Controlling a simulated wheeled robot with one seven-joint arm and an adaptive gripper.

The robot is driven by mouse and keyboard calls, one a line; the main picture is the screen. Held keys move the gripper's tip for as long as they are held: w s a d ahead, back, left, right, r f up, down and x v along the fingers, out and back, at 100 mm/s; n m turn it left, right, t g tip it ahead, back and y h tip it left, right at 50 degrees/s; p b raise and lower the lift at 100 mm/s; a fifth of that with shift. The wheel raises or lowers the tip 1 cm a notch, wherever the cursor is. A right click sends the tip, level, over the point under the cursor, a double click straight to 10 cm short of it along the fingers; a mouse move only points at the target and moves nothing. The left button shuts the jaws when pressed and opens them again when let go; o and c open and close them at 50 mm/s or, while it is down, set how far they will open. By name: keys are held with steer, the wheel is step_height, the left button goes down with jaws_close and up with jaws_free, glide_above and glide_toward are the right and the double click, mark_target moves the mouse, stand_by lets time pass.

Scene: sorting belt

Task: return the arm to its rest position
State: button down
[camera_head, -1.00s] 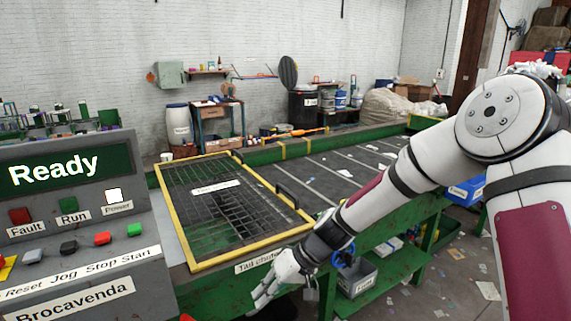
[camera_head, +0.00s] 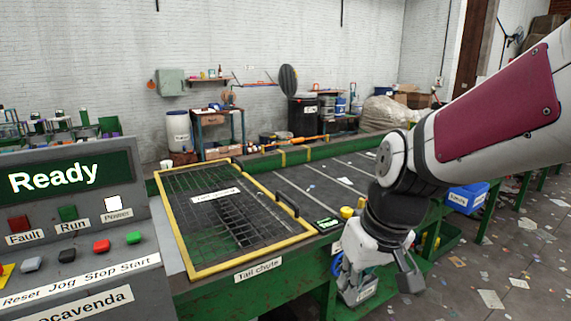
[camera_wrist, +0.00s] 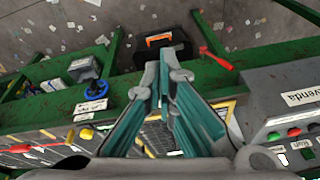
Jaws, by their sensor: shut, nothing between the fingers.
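My arm (camera_head: 480,125) comes in from the right of the head view, its white and maroon link sloping down to a bent dark joint. My gripper (camera_head: 380,262) hangs below that joint, beside the green belt frame and right of the tail chute label. In the wrist view my gripper (camera_wrist: 166,75) shows two teal-lined fingers meeting at the tips, with nothing seen between them.
The control panel (camera_head: 75,205) reading "Ready" stands at the left. Beside it is the yellow-framed mesh guard (camera_head: 190,272) over the belt (camera_head: 315,182). A blue bin (camera_head: 465,197) stands behind my arm. The wrist view shows a red lever (camera_wrist: 216,46) and a dark crate (camera_wrist: 150,58).

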steer(key=s+d+r+m+t+h, duration=0.1)
steer(key=s+d+r, duration=0.2)
steer(key=s, duration=0.3)
steer(key=s+d+r+m+t, duration=0.1)
steer(key=s+d+r+m, duration=0.1)
steer(key=s+d, duration=0.3)
steer(key=shift+s+d+r+m+t+h, duration=0.2)
steer(key=shift+s+r+m+t+h, duration=0.15)
steer(key=shift+s+r, duration=0.5)
steer(key=shift+s+f, duration=0.1)
